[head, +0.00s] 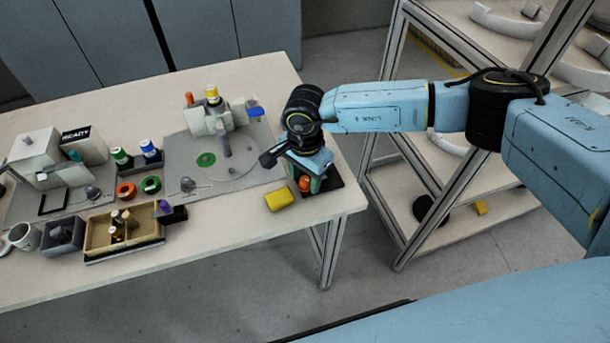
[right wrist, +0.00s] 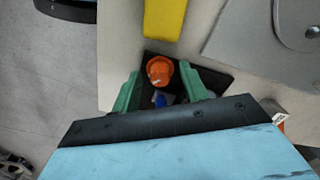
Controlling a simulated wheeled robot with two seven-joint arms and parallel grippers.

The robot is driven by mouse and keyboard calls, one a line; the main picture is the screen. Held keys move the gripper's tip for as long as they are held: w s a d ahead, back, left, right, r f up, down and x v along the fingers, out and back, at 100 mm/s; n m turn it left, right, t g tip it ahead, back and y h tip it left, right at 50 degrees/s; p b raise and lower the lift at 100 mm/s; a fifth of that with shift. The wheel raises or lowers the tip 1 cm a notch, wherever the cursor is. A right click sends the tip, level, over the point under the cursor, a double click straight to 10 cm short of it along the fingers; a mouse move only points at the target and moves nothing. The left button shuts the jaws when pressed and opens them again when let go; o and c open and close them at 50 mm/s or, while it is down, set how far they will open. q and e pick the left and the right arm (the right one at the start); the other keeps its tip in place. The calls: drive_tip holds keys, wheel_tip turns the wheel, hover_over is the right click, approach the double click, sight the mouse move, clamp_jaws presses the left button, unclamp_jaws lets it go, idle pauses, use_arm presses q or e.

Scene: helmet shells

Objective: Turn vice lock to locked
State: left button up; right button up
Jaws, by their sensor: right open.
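An orange knob-like piece (head: 305,184) stands on a dark square base (head: 331,177) at the table's right end. In the right wrist view the orange piece (right wrist: 160,71) has a small pale mark, with a blue part (right wrist: 160,100) just below it. My right gripper (head: 307,177) is over this base, pointing down. In the right wrist view its green fingers (right wrist: 163,92) are apart, one on each side of the orange piece; contact cannot be told. I cannot read any label marking the vice lock or its setting. My left gripper is not in view.
A yellow block (head: 279,200) lies beside the base. A pale machine (head: 222,120) with yellow and blue parts stands on a grey plate to the left. A wooden tray (head: 96,232) and rings are farther left. A metal shelf (head: 395,85) stands right of the table.

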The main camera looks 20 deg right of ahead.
clamp_jaws()
idle(0.3)
drive_tip(key=shift+m, duration=0.3)
drive_tip(key=m, duration=0.3)
drive_tip(key=shift+m+b, duration=0.3)
drive_tip(key=shift+m, duration=0.1)
drive_tip(key=m, duration=0.4)
drive_tip(key=shift+m, duration=0.3)
drive_tip(key=m, duration=0.4)
drive_tip(key=shift+m+p, duration=0.3)
drive_tip(key=shift+m, duration=2.2)
